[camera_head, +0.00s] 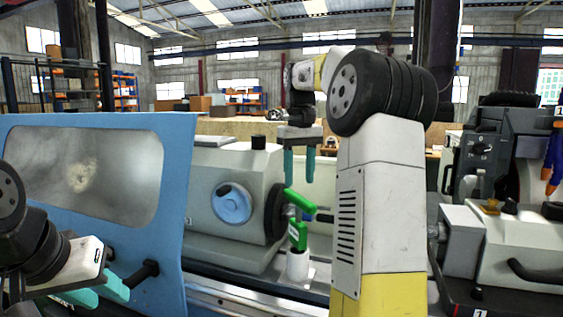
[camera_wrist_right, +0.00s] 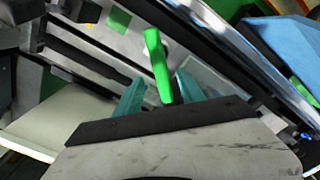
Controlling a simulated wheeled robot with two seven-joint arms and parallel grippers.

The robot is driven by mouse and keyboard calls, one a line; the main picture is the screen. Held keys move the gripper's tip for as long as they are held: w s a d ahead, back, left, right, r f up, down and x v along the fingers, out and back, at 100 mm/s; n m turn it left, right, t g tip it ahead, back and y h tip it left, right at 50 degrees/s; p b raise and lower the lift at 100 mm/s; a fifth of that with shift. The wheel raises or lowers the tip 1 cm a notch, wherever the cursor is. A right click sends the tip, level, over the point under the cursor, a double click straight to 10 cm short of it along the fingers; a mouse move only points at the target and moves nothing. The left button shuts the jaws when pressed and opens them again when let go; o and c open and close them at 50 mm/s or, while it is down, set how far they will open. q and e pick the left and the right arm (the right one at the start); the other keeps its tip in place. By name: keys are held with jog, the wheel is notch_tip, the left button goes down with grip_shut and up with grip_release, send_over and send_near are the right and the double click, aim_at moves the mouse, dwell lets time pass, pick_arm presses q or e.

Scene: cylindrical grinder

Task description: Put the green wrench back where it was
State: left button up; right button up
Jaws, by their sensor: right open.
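The green wrench (camera_head: 298,233) stands at the white cylindrical holder (camera_head: 298,265) in front of the grinder's round chuck, its upper part bent over to one side. My right gripper (camera_head: 299,182) hangs above it with teal fingers pointing down, open and empty. In the right wrist view the wrench (camera_wrist_right: 156,58) shows between and beyond the fingers of that gripper (camera_wrist_right: 160,84). Whether its lower end is fully inside the holder is hidden. My left gripper (camera_head: 100,292) is at the lower left, far from the wrench; its finger gap is unclear.
The blue door (camera_head: 172,205) with a window stands at left. The grey grinder head (camera_head: 215,170) with a blue knob is behind the holder. Another machine unit (camera_head: 500,235) is at right. My right arm blocks the middle right of the head view.

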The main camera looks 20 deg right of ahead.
notch_tip(320, 180, up, 4)
jog(key=s+a+f+t, duration=0.2)
jog(key=s+a+t, duration=0.1)
jog(key=s+a, duration=0.55)
jog(key=s+a+f+m+t+y, duration=0.1)
jog(key=s+a+f+t+y, duration=0.1)
jog(key=s+f, duration=0.9)
jog(key=s+a+t, duration=0.1)
jog(key=s+a, duration=0.1)
jog(key=s, duration=0.1)
jog(key=shift+s+a+f, duration=0.15)
jog(key=shift+s+f, duration=0.1)
